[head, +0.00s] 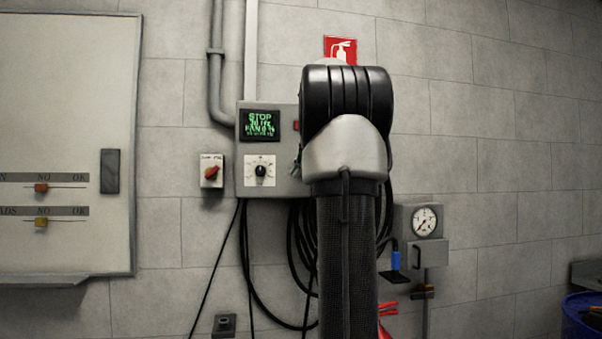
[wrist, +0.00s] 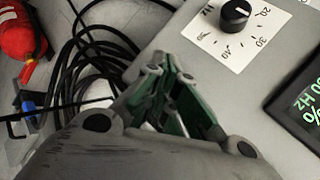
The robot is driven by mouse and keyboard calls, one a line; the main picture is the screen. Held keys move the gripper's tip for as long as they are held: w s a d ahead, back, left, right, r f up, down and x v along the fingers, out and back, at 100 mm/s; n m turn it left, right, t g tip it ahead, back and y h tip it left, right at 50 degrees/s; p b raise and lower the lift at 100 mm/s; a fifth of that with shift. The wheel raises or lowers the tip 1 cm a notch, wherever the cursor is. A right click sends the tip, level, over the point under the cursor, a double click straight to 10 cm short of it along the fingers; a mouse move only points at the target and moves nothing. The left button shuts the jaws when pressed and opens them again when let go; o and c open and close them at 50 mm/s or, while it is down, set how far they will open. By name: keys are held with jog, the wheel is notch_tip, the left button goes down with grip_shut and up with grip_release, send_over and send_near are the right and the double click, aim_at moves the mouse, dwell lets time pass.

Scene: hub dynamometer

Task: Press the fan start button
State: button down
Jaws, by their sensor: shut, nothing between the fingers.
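The grey control box (head: 285,183) hangs on the wall left of my arm in the head view. It has a screen (head: 260,124) with green text reading STOP at the top, and a black dial (head: 261,171) on a white scale plate. A small red part (head: 296,126) shows at my arm's edge; I cannot tell what it is. In the wrist view, my gripper (wrist: 168,75) is shut and empty in front of the box's face, beside the dial (wrist: 235,14). The fan start button is not clearly seen; my arm or fingers may hide it.
A pressure gauge (head: 424,221) is at the right. A red extinguisher (wrist: 28,45) shows in the wrist view. A blue drum (head: 582,318) stands at lower right.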

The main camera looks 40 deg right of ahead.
jog(key=shift+w+d, duration=0.2)
jog(key=shift+w, duration=0.1)
jog(key=shift+w+d, duration=0.15)
jog(key=shift+w, duration=0.1)
dwell(0.4)
jog(key=shift+s+a, duration=0.35)
jog(key=shift+s, duration=0.3)
jog(key=s+a, duration=0.3)
jog(key=s, duration=0.2)
dwell(0.5)
jog(key=shift+a, duration=0.1)
dwell(0.6)
